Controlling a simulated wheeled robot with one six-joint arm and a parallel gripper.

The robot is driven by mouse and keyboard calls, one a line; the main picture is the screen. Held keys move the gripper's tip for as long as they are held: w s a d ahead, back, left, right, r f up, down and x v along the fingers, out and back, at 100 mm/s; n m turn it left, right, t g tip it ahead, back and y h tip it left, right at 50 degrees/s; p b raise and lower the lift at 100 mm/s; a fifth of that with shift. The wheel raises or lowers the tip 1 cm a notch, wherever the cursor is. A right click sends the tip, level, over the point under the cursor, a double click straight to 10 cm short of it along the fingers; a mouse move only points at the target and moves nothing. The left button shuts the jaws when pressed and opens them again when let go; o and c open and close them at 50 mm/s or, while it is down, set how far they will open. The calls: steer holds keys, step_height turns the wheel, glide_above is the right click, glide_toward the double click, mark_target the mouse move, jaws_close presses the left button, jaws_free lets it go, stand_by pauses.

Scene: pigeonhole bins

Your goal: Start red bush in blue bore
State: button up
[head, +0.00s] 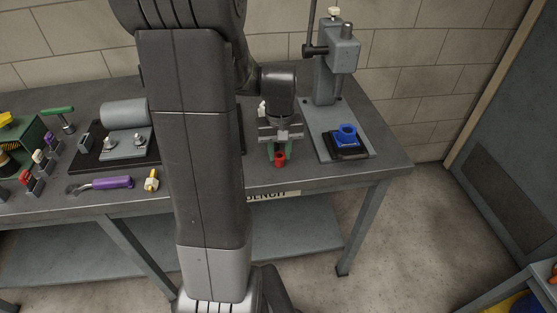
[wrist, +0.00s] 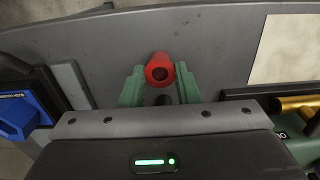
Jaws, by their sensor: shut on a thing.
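The red bush (head: 280,159) is a small red cylinder with a hole through it. My gripper (head: 278,152) is shut on it near the bench's front edge. In the wrist view the red bush (wrist: 159,69) shows its open end between the two green fingers (wrist: 158,85). The blue bore (head: 347,135) is a blue block with a round opening, on a black base on the grey press plate, to the right of my gripper and apart from it. Part of the blue block (wrist: 18,117) shows at the left edge of the wrist view.
The arbor press (head: 335,65) stands upright behind the blue block. A grey cylinder on a stand (head: 124,113), a purple-handled tool (head: 105,183) and a small yellow-and-white piece (head: 151,180) lie on the left of the bench (head: 345,171).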

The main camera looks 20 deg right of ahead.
mark_target(280, 155)
steer(key=shift+r+p, duration=2.7)
steer(key=shift+r, duration=0.9)
steer(key=shift+f, duration=0.1)
